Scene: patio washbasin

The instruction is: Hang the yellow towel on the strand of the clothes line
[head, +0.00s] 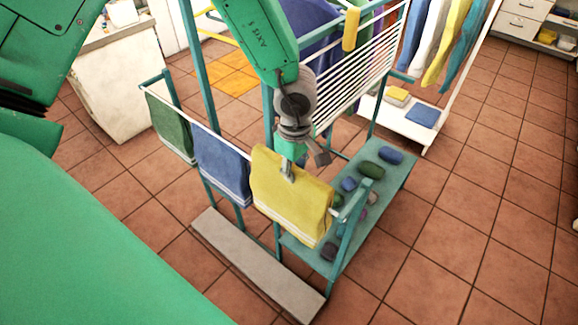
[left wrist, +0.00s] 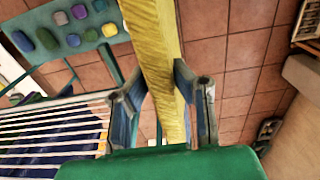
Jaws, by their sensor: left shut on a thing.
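The yellow towel (head: 285,205) hangs folded at the right end of the front strand (head: 215,134) of the clothes line, with its striped hem low. It looks draped over the strand, but the towel hides the strand there, so I cannot tell whether it rests on it. My left gripper (head: 288,172) is at the towel's top edge and shut on it. In the left wrist view the yellow cloth (left wrist: 155,60) runs between the two fingers (left wrist: 168,108). My right gripper is not in view.
A blue towel (head: 221,168) and a green towel (head: 169,127) hang on the same strand to the left. A white-barred rack (head: 355,62) stands behind. Several stones lie on the teal lower shelf (head: 385,192). A grey plank (head: 255,264) lies in front. The tiled floor at right is clear.

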